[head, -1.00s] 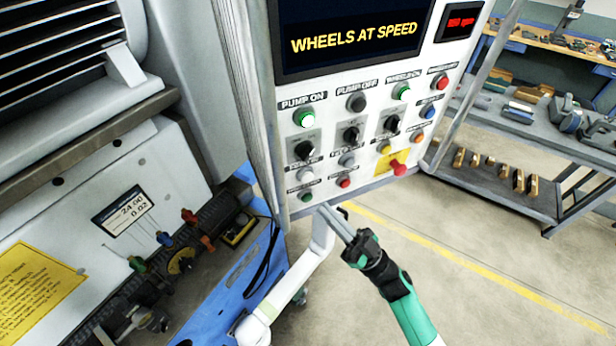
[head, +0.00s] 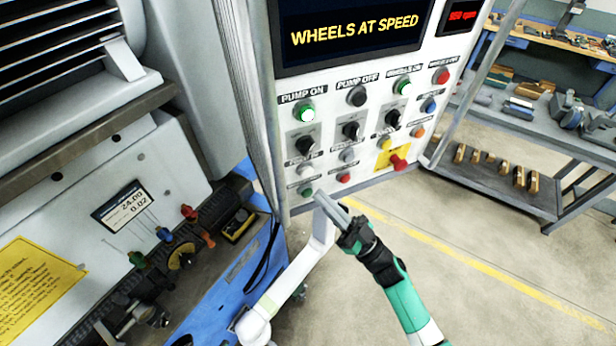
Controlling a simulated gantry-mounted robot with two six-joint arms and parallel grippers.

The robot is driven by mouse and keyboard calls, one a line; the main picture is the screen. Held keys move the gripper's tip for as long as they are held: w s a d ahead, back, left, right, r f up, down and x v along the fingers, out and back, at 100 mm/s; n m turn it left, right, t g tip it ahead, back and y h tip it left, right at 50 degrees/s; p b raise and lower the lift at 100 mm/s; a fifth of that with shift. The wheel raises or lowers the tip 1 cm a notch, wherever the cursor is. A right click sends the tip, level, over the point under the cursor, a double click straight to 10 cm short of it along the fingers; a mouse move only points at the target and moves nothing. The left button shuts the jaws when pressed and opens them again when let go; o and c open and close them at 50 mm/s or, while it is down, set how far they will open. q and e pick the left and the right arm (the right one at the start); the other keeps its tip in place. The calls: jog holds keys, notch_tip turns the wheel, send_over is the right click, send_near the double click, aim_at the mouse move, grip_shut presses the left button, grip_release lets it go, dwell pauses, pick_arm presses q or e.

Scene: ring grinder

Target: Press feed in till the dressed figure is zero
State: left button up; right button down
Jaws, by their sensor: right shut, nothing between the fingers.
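The control panel (head: 330,110) fills the upper middle, with several buttons and knobs. Its screen (head: 350,30) reads "WHEELS AT SPEED". The small labels of the lower buttons are too blurred to read, so I cannot tell which is feed in. A plate (head: 126,207) on the machine at left shows 24.00 and 0.02; its small captions are unreadable. My right gripper (head: 322,197) is shut and empty, its tips just below and right of the small green button (head: 306,189) at the panel's lower edge. I cannot tell any contact. My left gripper is out of view.
The pump on button (head: 304,112) glows green. A red mushroom button (head: 399,162) on a yellow plate juts out at the panel's lower right. Coloured handles (head: 163,235) stand on the machine at left. A grey cart (head: 520,125) stands at right; the floor between is clear.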

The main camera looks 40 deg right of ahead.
aim_at(303, 173)
jog(key=shift+w+d+b, duration=0.3)
jog(key=shift+w, duration=0.5)
jog(key=shift+w+d+b, duration=0.25)
jog(key=shift+w, duration=0.55)
jog(key=shift+w, duration=0.1)
dwell(0.7)
jog(key=shift+w+d, duration=0.15)
jog(key=shift+w, duration=0.15)
jog(key=shift+w+d+b, duration=0.15)
jog(key=shift+w+b, duration=0.3)
jog(key=shift+w, duration=0.05)
dwell(0.7)
jog(key=shift+s+a+p, duration=0.3)
jog(key=shift+s+p, duration=0.35)
jog(key=shift+s, duration=0.25)
